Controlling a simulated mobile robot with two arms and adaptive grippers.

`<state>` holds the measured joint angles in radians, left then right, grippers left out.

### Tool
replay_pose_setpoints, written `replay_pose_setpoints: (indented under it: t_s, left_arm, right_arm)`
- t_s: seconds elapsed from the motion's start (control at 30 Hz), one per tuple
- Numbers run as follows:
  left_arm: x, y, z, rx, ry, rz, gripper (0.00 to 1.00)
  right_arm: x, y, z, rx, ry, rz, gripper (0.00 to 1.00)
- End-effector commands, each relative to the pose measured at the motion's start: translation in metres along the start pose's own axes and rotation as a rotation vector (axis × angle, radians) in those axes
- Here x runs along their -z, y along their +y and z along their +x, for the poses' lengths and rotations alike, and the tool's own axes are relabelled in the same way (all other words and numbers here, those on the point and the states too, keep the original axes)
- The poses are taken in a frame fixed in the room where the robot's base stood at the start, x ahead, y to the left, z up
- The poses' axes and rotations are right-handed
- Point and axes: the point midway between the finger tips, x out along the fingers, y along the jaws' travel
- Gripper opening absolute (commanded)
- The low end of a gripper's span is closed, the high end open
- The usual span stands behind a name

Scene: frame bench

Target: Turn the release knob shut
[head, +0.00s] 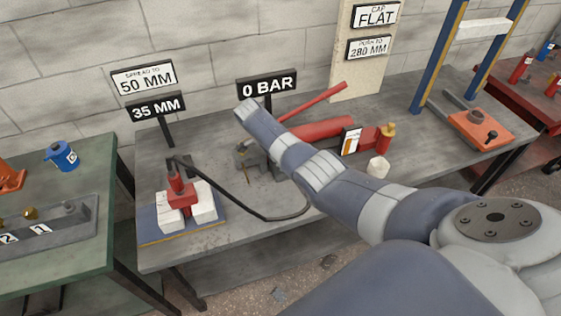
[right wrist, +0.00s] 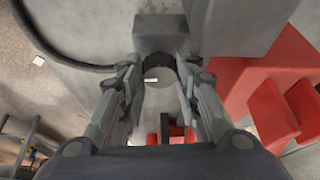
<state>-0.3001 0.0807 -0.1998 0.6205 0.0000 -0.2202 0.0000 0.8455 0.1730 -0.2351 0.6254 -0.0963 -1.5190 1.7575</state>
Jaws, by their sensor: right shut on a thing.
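In the right wrist view, the release knob (right wrist: 158,74) is a round grey-faced knob with a dark rim, close to a grey block. My right gripper (right wrist: 158,76) has its fingers on either side of the knob and is shut on it. In the head view, my right arm reaches over the bench and hides much of the red hand pump (head: 322,130); the knob cannot be made out there. The pump's red lever (head: 315,102) is raised at a slant. My left gripper is not in view.
A black hose (head: 240,207) runs along the bench to a red spreader (head: 178,192) between white blocks. Signs read "0 BAR" (head: 267,87), "35 MM" (head: 157,108) and "SPREAD TO 50 MM" (head: 144,78). A white piece (head: 378,167) stands right of my arm. The bench's front (head: 235,232) is clear.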

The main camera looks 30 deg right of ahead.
Motion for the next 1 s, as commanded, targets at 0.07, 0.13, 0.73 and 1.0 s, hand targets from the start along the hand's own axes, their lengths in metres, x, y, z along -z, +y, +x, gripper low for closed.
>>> replay_pose_setpoints:
  t_s: [0.07,0.13,0.73,1.0]
  left_arm:
    - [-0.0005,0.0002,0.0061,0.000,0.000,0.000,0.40]
    - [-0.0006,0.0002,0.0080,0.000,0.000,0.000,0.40]
    - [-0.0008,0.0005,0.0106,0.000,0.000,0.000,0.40]
    - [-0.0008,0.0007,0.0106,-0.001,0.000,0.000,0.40]
  right_arm:
    - [-0.0005,-0.0005,0.0021,-0.012,0.000,0.029,0.07]
    - [0.0000,-0.0002,0.0021,-0.021,0.001,0.049,0.07]
    - [0.0019,-0.0005,0.0002,-0.036,0.003,0.088,0.07]
    - [0.0013,-0.0007,0.0000,-0.035,0.002,0.087,0.51]
